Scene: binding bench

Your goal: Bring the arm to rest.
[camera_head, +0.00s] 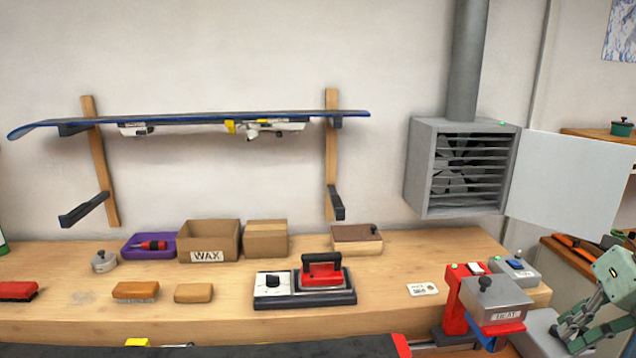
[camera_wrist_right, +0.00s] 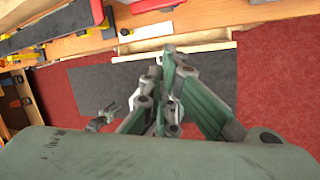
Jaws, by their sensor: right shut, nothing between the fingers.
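My right gripper (camera_head: 568,332) shows at the lower right edge of the head view, a green and grey hand with its fingers angled down and left. It is shut and empty, beside the right end of the bench. In the right wrist view its fingers (camera_wrist_right: 168,62) are drawn together over a dark grey mat (camera_wrist_right: 90,88) on a red floor (camera_wrist_right: 270,80). Nothing lies between them.
The wooden bench (camera_head: 400,260) carries a red waxing iron (camera_head: 322,272), a WAX box (camera_head: 208,241), brushes and a grey HEAT box (camera_head: 495,298) near my right gripper. A snowboard (camera_head: 200,118) rests on wall brackets. A vent box (camera_head: 425,168) has its door (camera_head: 570,180) open.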

